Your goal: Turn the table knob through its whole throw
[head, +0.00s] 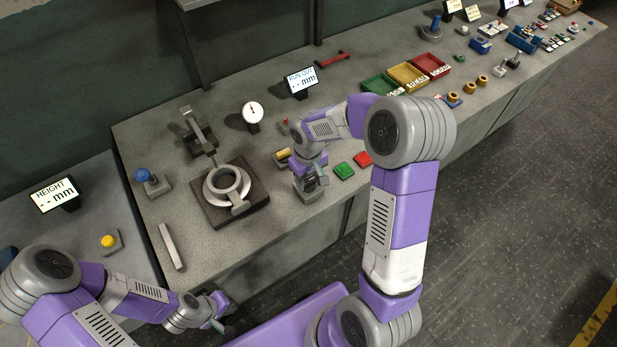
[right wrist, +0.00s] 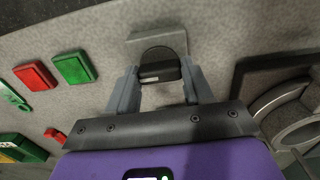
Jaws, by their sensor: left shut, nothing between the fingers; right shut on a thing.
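The table knob (right wrist: 159,66) is a dark round knob with a flat bar grip on a grey base, seen in the right wrist view. My right gripper (right wrist: 155,84) is shut on it, with one finger on each side. In the head view my right gripper (head: 312,186) is low over the table's front part, right of the valve casting, and hides most of the knob. My left gripper (head: 218,312) is shut and empty, in front of the table's front edge, well away from the knob.
The ring-shaped casting (head: 226,187) sits on a dark plate left of the right gripper. A green button (head: 344,171) and a red button (head: 363,159) lie close on its right. A dial gauge (head: 253,113) and a run-out display (head: 301,81) stand behind. A metal bar (head: 171,247) lies front left.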

